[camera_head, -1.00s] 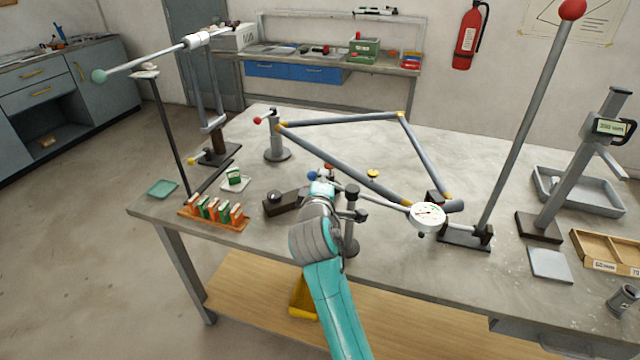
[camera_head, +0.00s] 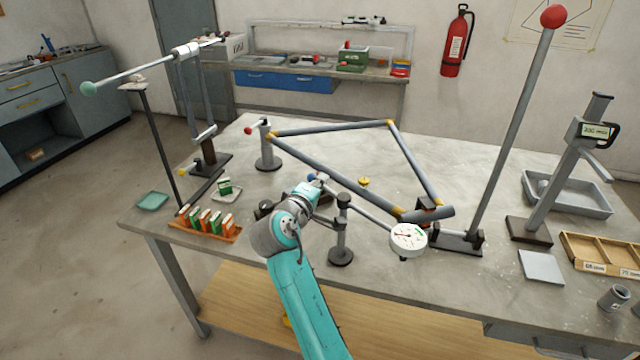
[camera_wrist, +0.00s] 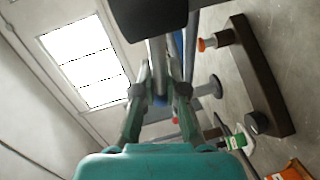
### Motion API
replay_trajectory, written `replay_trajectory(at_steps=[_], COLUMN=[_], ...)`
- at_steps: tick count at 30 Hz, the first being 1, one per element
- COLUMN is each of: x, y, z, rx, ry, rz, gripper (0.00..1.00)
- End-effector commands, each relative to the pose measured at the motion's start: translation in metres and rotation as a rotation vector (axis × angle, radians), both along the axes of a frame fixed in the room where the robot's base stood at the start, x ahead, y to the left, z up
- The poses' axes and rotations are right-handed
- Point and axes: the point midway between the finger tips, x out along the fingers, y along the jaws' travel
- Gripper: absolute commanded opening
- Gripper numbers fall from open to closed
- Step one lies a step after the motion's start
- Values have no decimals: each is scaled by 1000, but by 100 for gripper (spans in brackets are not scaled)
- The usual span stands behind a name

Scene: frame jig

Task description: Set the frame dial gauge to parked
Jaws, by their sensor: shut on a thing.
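The round white dial gauge (camera_head: 408,238) sits on the right end of a thin rod (camera_head: 365,208), which is carried by a short dark post (camera_head: 342,230) on the bench. The gauge is just in front of the grey frame's (camera_head: 330,170) lower right corner; I cannot tell whether they touch. A blue knob (camera_head: 312,177) shows near the rod's other end, by my gripper (camera_head: 316,186). In the wrist view my gripper (camera_wrist: 160,88) is shut on the gauge's handle, its blue part (camera_wrist: 160,101) between the fingers. Much of the handle is hidden.
A tall rod with a red ball (camera_head: 553,16) stands right of the gauge. A post with a red knob (camera_head: 265,150) stands at the frame's left. An orange rack (camera_head: 205,232) of small boxes is at front left. Bare bench lies in front of the gauge.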

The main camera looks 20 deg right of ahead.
Motion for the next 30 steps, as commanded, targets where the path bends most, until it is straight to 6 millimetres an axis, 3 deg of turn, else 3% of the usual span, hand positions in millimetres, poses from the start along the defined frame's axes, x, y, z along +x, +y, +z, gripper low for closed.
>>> replay_trajectory(at_steps=[4, 6, 8, 20, 30], x=[4, 4, 4, -3, -47], y=[6, 5, 5, 7, 47], z=[5, 5, 5, 3, 12], rx=[1, 1, 1, -1, -1], ry=[-12, -12, -11, -6, -7], rz=[17, 17, 16, 10, 13], gripper=[0, 26, 37, 37, 37])
